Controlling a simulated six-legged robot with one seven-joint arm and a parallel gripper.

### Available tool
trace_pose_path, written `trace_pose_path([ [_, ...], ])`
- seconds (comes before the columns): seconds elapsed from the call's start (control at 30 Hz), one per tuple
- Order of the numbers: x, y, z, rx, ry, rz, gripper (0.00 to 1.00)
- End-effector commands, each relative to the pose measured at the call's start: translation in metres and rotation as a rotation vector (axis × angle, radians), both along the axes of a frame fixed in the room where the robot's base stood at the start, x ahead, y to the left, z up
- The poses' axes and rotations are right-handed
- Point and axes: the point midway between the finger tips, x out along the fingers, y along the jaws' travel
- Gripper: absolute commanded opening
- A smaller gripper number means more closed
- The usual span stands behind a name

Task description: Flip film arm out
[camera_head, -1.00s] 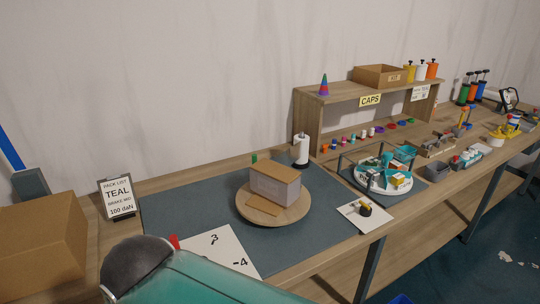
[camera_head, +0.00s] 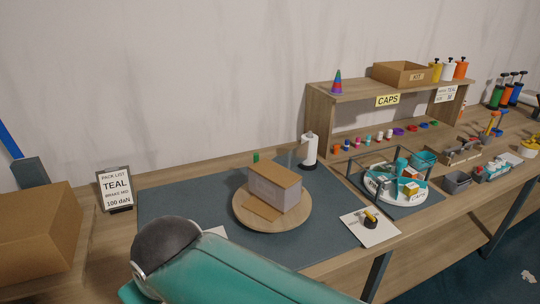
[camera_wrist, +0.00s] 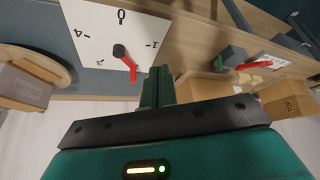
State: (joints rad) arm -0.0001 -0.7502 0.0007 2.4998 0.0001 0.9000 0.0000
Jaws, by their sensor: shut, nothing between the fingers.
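A white roll (camera_head: 310,150) stands upright on a dark base behind a round wooden turntable (camera_head: 243,222). It looks like a film roll, but I cannot make out a separate film arm. A grey carton with a brown top (camera_head: 275,190) sits on the turntable; the carton also shows in the wrist view (camera_wrist: 25,85).
A grey block with a red lever (camera_wrist: 235,62) lies right of my fingers in the wrist view. A pack list sign (camera_head: 115,187) and a cardboard box (camera_head: 40,230) stand at left. A shelf (camera_head: 385,95) and a round white tray (camera_head: 385,192) are at right.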

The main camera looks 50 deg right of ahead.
Motion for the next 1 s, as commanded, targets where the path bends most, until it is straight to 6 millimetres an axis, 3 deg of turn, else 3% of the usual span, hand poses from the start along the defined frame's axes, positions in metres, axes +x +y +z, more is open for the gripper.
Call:
trace_pose_path([
  [0.4,0.001,-0.001,0.001,0.000,0.001,-0.004,0.00],
  [0.57,0.022,-0.010,0.012,-0.015,0.014,-0.046,0.00],
  [0.77,0.083,-0.054,0.035,-0.035,0.053,-0.157,0.00],
  [1.0,0.160,-0.142,0.044,0.003,0.089,-0.285,0.00],
])
